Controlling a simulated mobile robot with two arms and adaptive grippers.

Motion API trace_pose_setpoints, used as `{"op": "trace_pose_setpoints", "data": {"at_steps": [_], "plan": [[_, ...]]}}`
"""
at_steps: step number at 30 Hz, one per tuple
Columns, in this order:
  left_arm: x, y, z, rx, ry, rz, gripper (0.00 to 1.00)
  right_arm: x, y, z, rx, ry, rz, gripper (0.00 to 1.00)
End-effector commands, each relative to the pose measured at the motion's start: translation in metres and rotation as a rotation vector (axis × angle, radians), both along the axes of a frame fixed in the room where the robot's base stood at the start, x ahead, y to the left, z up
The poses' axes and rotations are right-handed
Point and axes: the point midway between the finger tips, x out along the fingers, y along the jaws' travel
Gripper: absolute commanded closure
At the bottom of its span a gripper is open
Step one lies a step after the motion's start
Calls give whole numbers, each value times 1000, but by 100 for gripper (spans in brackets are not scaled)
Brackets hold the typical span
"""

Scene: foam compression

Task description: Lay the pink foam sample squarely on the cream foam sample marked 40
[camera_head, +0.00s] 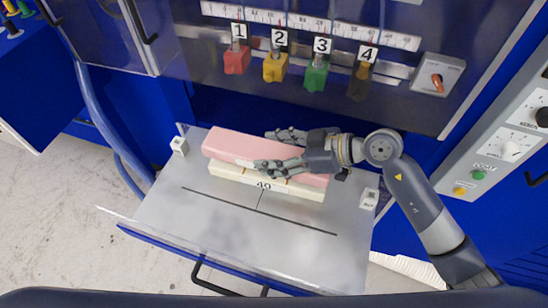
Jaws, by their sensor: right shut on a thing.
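The cream foam sample (305,192), marked 40 on its front, lies on the grey drawer tray. The pink foam sample (228,145) is a long block over the cream one and hides most of its top. Their long sides run roughly parallel, and the pink block's left end sticks out slightly past the cream's. I cannot tell whether the two touch. My right gripper (266,150) reaches in from the right and is shut on the pink foam sample, with one finger behind it and one in front. My left gripper is not in view.
The open tray (220,238) has black lines on it and small white labelled blocks at its left (179,146) and right (370,199). Its front is clear. Behind stands a panel with red (237,61), yellow (275,67), green and dark numbered handles.

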Motion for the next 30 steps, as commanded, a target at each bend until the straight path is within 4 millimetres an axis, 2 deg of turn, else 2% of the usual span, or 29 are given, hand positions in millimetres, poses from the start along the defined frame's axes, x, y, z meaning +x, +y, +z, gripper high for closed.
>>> {"op": "trace_pose_setpoints", "data": {"at_steps": [3, 9, 21, 22, 24, 30], "plan": [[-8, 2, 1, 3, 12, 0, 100, 2, 1, -8, -1, 5, 1, 57], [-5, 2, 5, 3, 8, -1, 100, 2, 1, -33, 0, 3, 0, 57], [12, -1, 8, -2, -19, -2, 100, 2, 0, -38, 0, 2, -1, 57], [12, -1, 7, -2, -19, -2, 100, 2, 0, -38, 0, 1, 0, 38], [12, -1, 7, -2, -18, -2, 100, 2, 0, -38, 0, 0, 0, 22], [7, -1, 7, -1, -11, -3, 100, 2, 0, -38, -1, 0, 0, 22]]}}
